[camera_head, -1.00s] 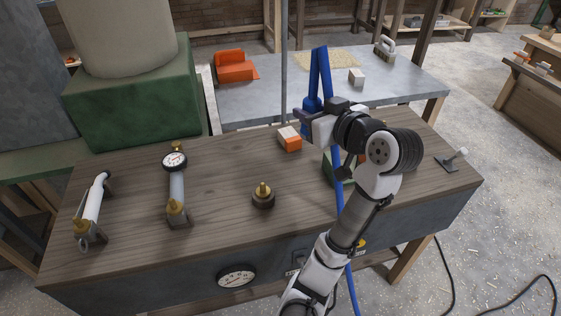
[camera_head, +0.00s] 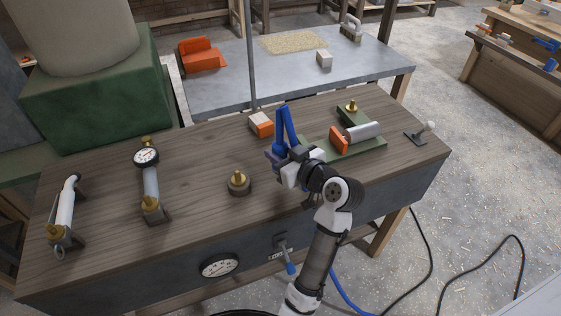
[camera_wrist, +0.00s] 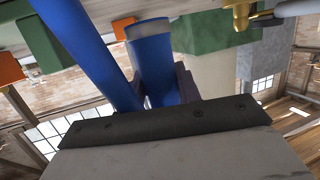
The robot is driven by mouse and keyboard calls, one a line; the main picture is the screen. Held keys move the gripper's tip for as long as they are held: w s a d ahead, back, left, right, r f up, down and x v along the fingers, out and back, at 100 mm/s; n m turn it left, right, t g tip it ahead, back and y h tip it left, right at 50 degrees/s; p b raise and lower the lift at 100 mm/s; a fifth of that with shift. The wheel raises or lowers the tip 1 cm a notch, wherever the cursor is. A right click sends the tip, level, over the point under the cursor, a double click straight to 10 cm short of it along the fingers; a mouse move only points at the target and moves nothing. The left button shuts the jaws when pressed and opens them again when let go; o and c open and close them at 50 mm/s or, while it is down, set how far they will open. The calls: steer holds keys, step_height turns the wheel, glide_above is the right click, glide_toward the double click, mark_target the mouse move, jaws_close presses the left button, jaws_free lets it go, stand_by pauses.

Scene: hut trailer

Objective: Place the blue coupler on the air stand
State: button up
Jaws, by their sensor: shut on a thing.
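My gripper (camera_head: 281,157) is shut on the blue coupler (camera_head: 281,141), holding it roughly upright above the wooden bench, with its blue hose looping over the top. In the wrist view the coupler (camera_wrist: 155,65) stands between the dark fingers, with a second blue length, the hose (camera_wrist: 85,45), at its left. A round dark stand with a brass fitting (camera_head: 238,182), which looks like the air stand, is on the bench left of and nearer than my gripper. The coupler is apart from it. The coupler's lower end is hidden.
Left on the bench (camera_head: 110,190) are a gauge fixture (camera_head: 147,157) and a white-tubed fixture (camera_head: 66,205). An orange-and-white block (camera_head: 261,123) lies behind my gripper. A green fixture (camera_head: 367,147) is to its right. A thin pole (camera_head: 250,60) rises behind.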

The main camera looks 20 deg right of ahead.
steer(key=shift+f, duration=1.85)
steer(key=shift+f, duration=0.1)
steer(key=shift+f, duration=0.15)
steer(key=o, duration=1)
